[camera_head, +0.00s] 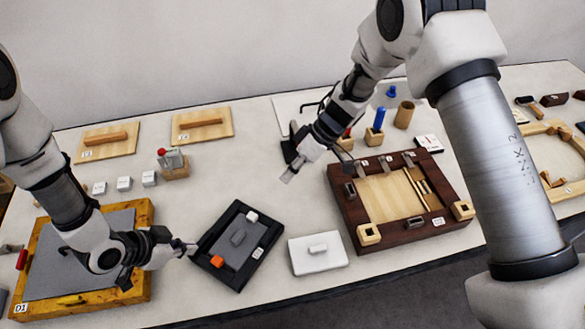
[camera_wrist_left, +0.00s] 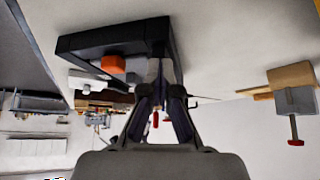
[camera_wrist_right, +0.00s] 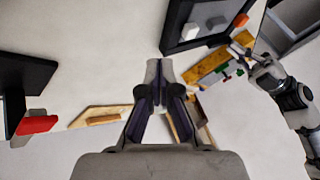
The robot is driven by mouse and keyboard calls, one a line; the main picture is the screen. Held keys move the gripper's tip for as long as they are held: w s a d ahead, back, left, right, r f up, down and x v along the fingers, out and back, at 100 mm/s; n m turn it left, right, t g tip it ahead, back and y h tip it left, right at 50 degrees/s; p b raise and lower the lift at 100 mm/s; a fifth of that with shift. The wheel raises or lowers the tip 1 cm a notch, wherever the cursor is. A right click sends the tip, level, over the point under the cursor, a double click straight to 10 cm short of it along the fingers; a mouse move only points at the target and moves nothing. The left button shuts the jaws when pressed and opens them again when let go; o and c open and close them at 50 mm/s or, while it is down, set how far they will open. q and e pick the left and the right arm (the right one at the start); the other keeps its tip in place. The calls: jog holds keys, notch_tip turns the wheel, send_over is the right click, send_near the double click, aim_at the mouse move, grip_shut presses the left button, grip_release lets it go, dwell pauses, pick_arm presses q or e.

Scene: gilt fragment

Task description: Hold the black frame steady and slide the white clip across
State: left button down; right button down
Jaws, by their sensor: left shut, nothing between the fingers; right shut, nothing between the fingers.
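The black frame (camera_head: 209,239) lies on the table, turned at an angle, with a grey inner plate and a grey raised block. The white clip (camera_head: 252,215) sits at its upper end and an orange clip (camera_head: 217,262) at its lower left. My left gripper (camera_head: 192,248) is shut and empty at the frame's left edge; I cannot tell whether it touches. The left wrist view shows the frame (camera_wrist_left: 95,42) close by the fingertips. My right gripper (camera_head: 289,174) is shut and empty above the table, up and right of the frame. The right wrist view also shows the white clip (camera_wrist_right: 190,31).
A white block with a handle (camera_head: 318,255) lies right of the frame. A dark wooden tray (camera_head: 400,236) stands further right. A yellow-edged board (camera_head: 140,285) is under my left arm. Small white cubes (camera_head: 124,184) lie at left. Table above the frame is clear.

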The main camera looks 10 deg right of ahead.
pick_arm(q)
jog(key=shift+f, duration=0.1)
pick_arm(e)
jog(key=shift+v, duration=0.85)
pick_arm(q)
jog(key=shift+w+r, duration=0.1)
jog(key=shift+r, duration=2.95)
pick_arm(e)
jog(key=shift+w, duration=0.1)
pick_arm(q)
jog(key=v, duration=1.2)
pick_arm(e)
jog(key=shift+f, duration=0.1)
